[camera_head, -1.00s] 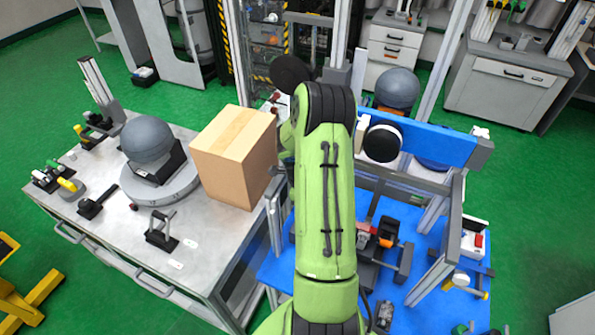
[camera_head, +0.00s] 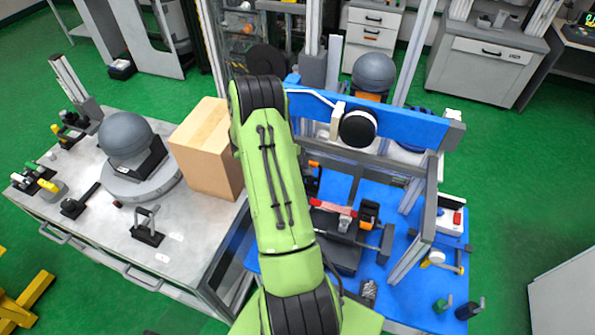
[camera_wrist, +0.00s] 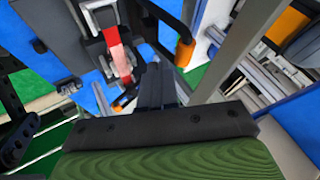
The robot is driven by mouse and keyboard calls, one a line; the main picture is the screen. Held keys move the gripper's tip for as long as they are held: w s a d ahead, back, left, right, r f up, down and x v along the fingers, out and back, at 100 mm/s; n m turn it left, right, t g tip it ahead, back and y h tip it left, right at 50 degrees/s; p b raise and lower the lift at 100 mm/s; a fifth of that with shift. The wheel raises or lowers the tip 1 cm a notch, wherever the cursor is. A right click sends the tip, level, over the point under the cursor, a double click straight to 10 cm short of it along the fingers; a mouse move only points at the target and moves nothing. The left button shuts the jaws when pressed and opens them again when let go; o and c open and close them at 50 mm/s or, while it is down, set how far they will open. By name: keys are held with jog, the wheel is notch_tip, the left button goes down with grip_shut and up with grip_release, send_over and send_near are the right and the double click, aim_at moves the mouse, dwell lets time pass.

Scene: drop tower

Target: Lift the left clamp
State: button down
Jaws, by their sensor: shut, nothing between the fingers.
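In the head view, an orange-handled clamp (camera_head: 314,176) stands on the blue base of the drop tower, just right of my green arm and partly hidden by it. A second orange-handled clamp (camera_head: 369,214) stands further right, near a red bar (camera_head: 333,208). The wrist view shows the red bar (camera_wrist: 118,48) and one upright orange handle (camera_wrist: 185,50); I cannot tell which clamp that handle belongs to. My gripper (camera_wrist: 158,85) is shut and empty. Its dark fingers point toward the gap below the red bar and the orange handle. My arm hides it in the head view.
A blue crossbeam (camera_head: 400,127) on a grey frame (camera_head: 418,235) spans the tower above the clamps. A cardboard box (camera_head: 207,150) and a grey ball (camera_head: 125,135) stand on the left table (camera_head: 110,240). Green floor lies open to the right.

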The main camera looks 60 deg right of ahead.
jog(key=shift+w+d, duration=0.15)
jog(key=shift+d, duration=0.6)
jog(key=shift+d, duration=0.1)
jog(key=shift+d, duration=0.3)
jog(key=d+b, duration=0.1)
jog(key=d+y+b, duration=0.1)
jog(key=d+b, duration=0.1)
jog(key=b, duration=0.1)
jog(key=shift+w+f, duration=0.25)
jog(key=shift+f, duration=0.05)
jog(key=shift+w+d+r+b, duration=0.1)
jog(key=shift+w+d+b, duration=0.05)
jog(key=shift+d+b, duration=0.25)
jog(key=shift+r, duration=0.2)
